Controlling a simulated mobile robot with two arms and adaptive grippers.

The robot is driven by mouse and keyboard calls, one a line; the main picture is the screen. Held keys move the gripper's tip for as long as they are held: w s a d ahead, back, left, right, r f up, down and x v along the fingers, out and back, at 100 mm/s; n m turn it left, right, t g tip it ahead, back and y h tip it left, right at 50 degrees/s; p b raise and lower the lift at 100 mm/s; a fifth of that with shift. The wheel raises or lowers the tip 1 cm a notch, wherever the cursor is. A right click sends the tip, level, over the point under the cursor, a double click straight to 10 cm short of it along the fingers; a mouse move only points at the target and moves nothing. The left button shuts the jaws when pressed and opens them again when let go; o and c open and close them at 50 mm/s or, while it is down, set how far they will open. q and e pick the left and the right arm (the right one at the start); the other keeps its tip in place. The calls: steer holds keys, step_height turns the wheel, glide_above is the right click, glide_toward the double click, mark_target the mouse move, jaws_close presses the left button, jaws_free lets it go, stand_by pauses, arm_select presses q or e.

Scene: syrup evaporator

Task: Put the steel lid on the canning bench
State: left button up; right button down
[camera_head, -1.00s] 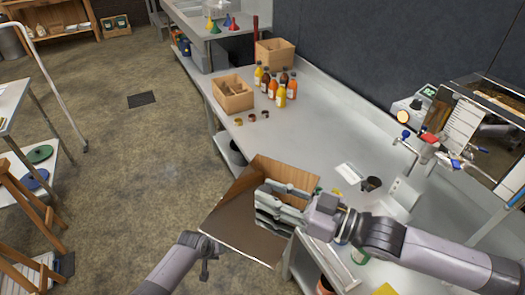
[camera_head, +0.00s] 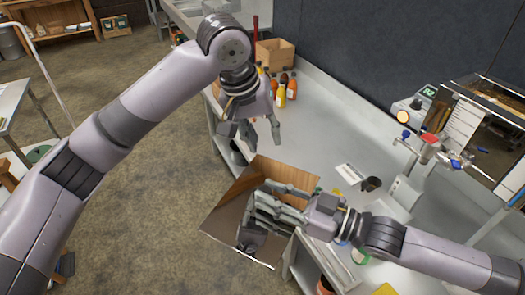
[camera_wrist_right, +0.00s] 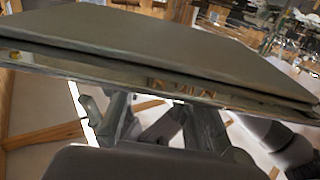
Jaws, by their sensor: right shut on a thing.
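The steel lid (camera_head: 222,218) is a rectangular, mirror-like sheet, tilted and held at the near edge of the long grey metal bench (camera_head: 325,130). It reflects brown wood tones and dark gripper shapes. My right gripper (camera_head: 292,205) is shut on the lid; its fingers are hard to tell from their reflections. In the right wrist view, the lid (camera_wrist_right: 160,48) spans the picture as a dark flat plate with a rim, above the fingers. My left gripper (camera_head: 262,138) is open and empty, above the lid in the picture and apart from it. I cannot tell which bench is the canning bench.
A white card (camera_head: 347,172) and a dark cup (camera_head: 371,184) lie right of the lid. The bench's middle is clear.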

mark_target(265, 191)
steer(key=shift+d+r, duration=0.1)
arm_select(q)
steer(key=s+r+m+g+y, duration=0.1)
steer(key=s+r+m+y, duration=0.2)
steer(key=s, duration=0.6)
steer(key=f, duration=0.7)
steer(key=w+f, duration=0.1)
steer(key=f, duration=0.3)
steer(key=shift+w+d+f, duration=0.1)
steer(key=shift+d+f, duration=0.05)
steer(key=shift+d, duration=0.05)
steer(key=shift+c, duration=0.4)
jaws_close()
arm_select(e)
steer(key=c, duration=1.2)
jaws_free()
